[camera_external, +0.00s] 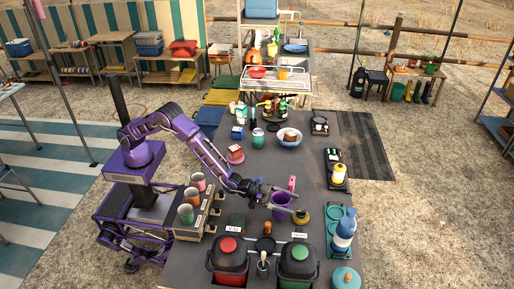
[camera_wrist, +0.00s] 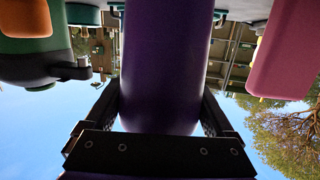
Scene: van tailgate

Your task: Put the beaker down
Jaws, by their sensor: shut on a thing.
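The beaker, a purple cup (camera_external: 281,208), is at my gripper (camera_external: 277,196) above or on the right half of the dark table (camera_external: 262,180). In the wrist view the beaker (camera_wrist: 160,60) is a purple cylinder filling the middle, with a finger of my gripper (camera_wrist: 159,105) against each side. My gripper is shut on it. I cannot tell whether its base touches the table.
A pink object (camera_external: 292,183) stands just behind the beaker, and a yellow and black one (camera_external: 301,216) is close at its right. Red-lidded (camera_external: 229,250) and green-lidded (camera_external: 299,257) bins are in front. Bare table lies behind, toward the white bowl (camera_external: 289,142).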

